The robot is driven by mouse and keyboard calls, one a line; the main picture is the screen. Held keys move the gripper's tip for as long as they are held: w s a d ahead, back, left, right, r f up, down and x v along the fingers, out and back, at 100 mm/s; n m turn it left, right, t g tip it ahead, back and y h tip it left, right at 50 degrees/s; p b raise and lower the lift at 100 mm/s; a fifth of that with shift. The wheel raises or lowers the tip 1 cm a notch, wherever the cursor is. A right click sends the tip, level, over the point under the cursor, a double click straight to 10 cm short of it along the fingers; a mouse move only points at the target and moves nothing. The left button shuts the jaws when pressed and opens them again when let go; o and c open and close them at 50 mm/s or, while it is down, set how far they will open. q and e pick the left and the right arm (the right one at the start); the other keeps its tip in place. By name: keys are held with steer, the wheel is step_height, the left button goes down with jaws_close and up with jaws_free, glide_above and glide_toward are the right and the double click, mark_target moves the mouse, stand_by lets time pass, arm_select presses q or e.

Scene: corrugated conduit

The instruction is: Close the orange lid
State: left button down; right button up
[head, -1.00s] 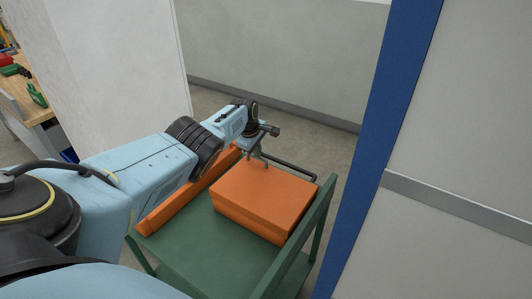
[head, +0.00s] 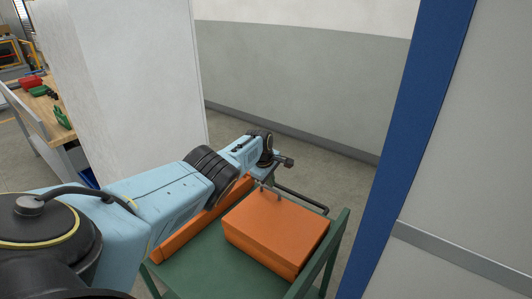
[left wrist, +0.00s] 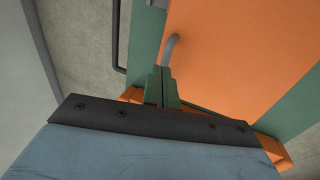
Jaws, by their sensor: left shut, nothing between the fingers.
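The orange box (head: 262,248) sits on a green cart (head: 205,272). The orange lid (head: 277,222) is its flat top face and appears to lie down on the box; a thin seam runs along the box's front side. My right gripper is out of view.
A black rail (head: 303,198) is at the cart's far end. A blue post (head: 408,140) and grey panel stand right; a white partition (head: 140,80) stands left.

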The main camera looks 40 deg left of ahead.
arm_select(q)
steer(key=w+p+v, duration=0.1)
steer(key=p+v, duration=0.7)
steer(key=v, duration=0.4)
steer(key=shift+r+p, duration=0.3)
steer(key=shift+r, duration=0.15)
steer(key=shift+a, duration=0.1)
